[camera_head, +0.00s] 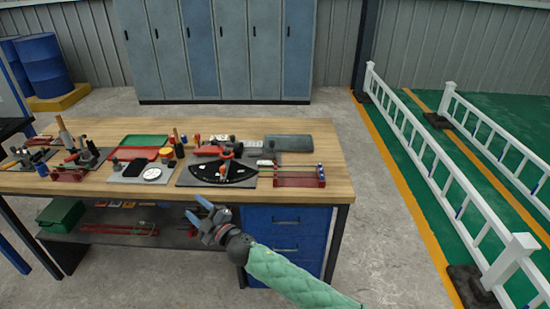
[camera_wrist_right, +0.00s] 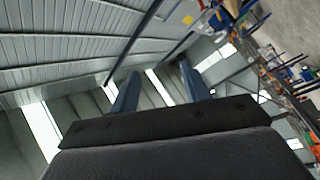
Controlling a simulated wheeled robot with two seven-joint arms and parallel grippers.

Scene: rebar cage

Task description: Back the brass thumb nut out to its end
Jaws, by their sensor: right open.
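I cannot make out the brass thumb nut in either view; it is too small or hidden among the items on the bench. A dark fan-shaped plate with a red-handled fixture (camera_head: 222,172) lies on the wooden bench (camera_head: 320,160). A thin green rod runs right from it to a red stand (camera_head: 300,180). My right gripper (camera_head: 196,208) is in front of the bench's front edge, apart from everything on it. Its blue fingers are open and empty, and they also show in the wrist view (camera_wrist_right: 158,84), pointing toward the roof and wall. My left gripper is not in view.
Green and red trays (camera_head: 143,141), a white dial (camera_head: 152,174) and several tools crowd the bench's left and middle. Blue drawers (camera_head: 287,228) and a lower shelf (camera_head: 150,235) are beneath. A white railing (camera_head: 430,155) stands at the right. The bench's right end is clear.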

